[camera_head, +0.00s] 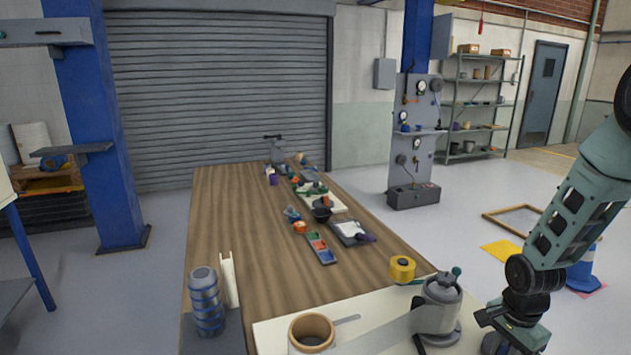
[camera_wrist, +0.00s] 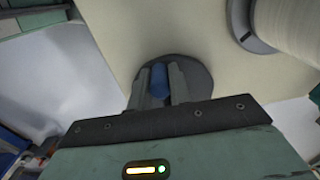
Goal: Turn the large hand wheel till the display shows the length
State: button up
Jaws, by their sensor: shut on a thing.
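In the wrist view my gripper (camera_wrist: 160,88) is shut on a blue upright handle (camera_wrist: 158,78). The handle stands over a dark grey round disc (camera_wrist: 196,78), which looks like the hand wheel, on a cream board. My fingers hide part of the disc. A pale roll on a grey flange (camera_wrist: 290,25) is at the upper right, apart from my fingers. In the head view my gripper (camera_head: 497,343) is low at the right, beside a grey roller (camera_head: 440,305) with a teal knob. The hand wheel cannot be made out there. I cannot make out a length display.
A yellow roll (camera_head: 402,268) lies behind the grey roller. A ribbed grey-blue cylinder (camera_head: 206,300) stands at the left. Trays and small items line the right side of the wooden table (camera_head: 235,230); its left middle is clear.

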jog(key=shift+s, duration=0.1)
jog(key=shift+s+d, duration=0.75)
jog(key=shift+d, duration=0.1)
jog(key=shift+s+d+p, duration=0.2)
jog(key=shift+d, duration=0.3)
jog(key=shift+s+d+p, duration=0.15)
jog(key=shift+s+d, duration=0.05)
jog(key=shift+d, duration=0.25)
jog(key=o, duration=1.6)
jog(key=shift+a, duration=0.1)
